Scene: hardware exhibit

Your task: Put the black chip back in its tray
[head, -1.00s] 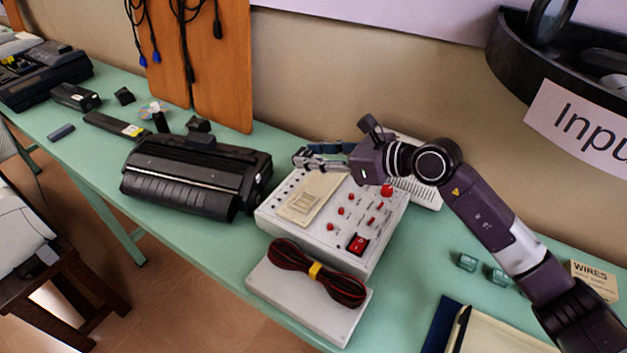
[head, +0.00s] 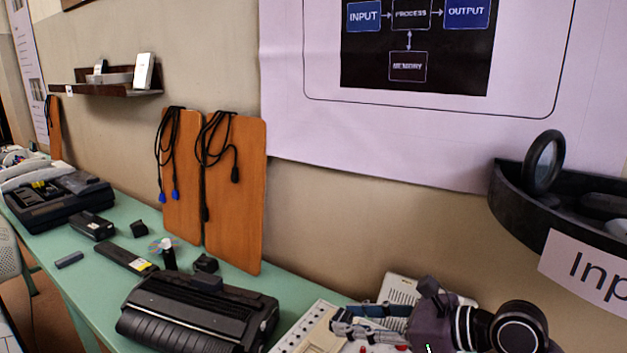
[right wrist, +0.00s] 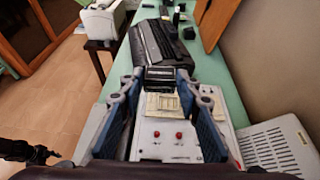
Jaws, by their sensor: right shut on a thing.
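My right gripper (head: 340,326) reaches in from the right, low in the head view, over the white control box (head: 297,326). In the right wrist view its two fingers (right wrist: 159,80) are shut on a small dark block, which looks like the black chip (right wrist: 160,73). The beige tray with square recesses (right wrist: 162,104) lies on top of the box, below and between the fingers. In the head view only part of the tray (head: 318,333) shows, beside the gripper. I cannot make out the chip in the head view.
A black printer-like machine (head: 190,312) stands left of the box. A white vented unit (right wrist: 280,146) stands on its right in the right wrist view. A black wall shelf (head: 513,194) juts out at the right. Small dark parts lie on the green bench (head: 97,284).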

